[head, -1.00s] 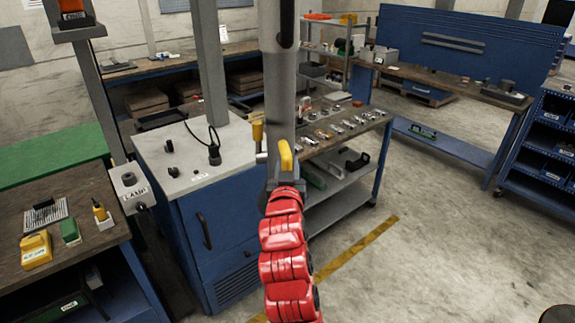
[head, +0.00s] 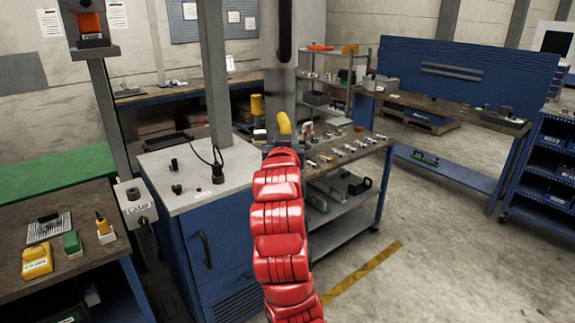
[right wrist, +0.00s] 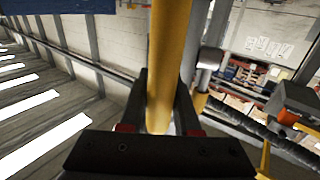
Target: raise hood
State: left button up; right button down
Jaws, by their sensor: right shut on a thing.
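A thick grey vertical tube (head: 281,90) with a dark slot near its top stands in the middle of the head view. A yellow handle (head: 284,124) is on its lower part. My red right arm reaches up to it from below. My right gripper (head: 281,143) is mostly hidden behind the arm in the head view. In the right wrist view the yellow handle (right wrist: 168,60) runs upright between the dark fingers of the right gripper (right wrist: 158,110), which is shut on it. The tube's upper end is out of frame. My left gripper is not in view.
A white-topped blue cabinet (head: 180,180) with a black cable stands left of the arm. A steel cart (head: 340,228) with small parts stands behind it to the right. A workbench (head: 70,262) is at the left. The floor at right is open.

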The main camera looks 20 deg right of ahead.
aim_at(287, 110)
jog(key=shift+r+b, duration=0.45)
jog(key=shift+r, duration=2.3)
jog(key=c, duration=0.6)
grip_release()
jog(key=shift+f, duration=0.1)
jog(key=shift+s, duration=0.15)
jog(key=b+v, duration=0.4)
jog(key=v, duration=1.3)
jog(key=shift+a, duration=0.1)
